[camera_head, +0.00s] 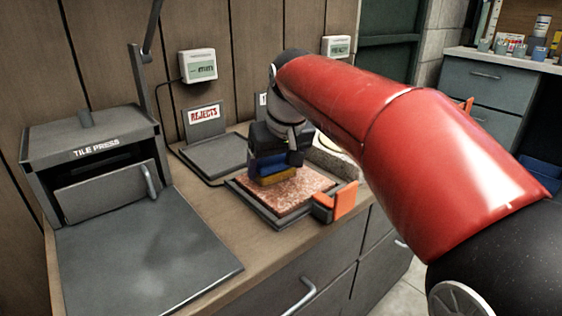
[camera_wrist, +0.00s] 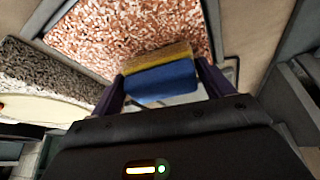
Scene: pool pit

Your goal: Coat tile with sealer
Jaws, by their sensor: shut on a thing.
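A reddish, speckled tile (camera_head: 305,190) lies flat in a dark tray (camera_head: 262,213) on the wooden counter. My gripper (camera_head: 273,165) is over the tile, shut on a blue block with a yellow sponge layer (camera_head: 277,178) underneath. The sponge's yellow face is down at the tile and seems to touch it; the exact contact is hard to tell. In the wrist view the tile (camera_wrist: 130,35) fills the top, and the blue and yellow sponge (camera_wrist: 160,83) sits between my two fingers. Any sealer wetness on the tile cannot be told.
An orange clamp-like piece (camera_head: 345,200) stands at the tray's right front corner. A tile press (camera_head: 95,165) with a grey plate is at left. A "REJECTS" tray (camera_head: 215,154) is behind. A grey speckled piece with a pale round dish (camera_head: 338,160) lies to the right of the tile.

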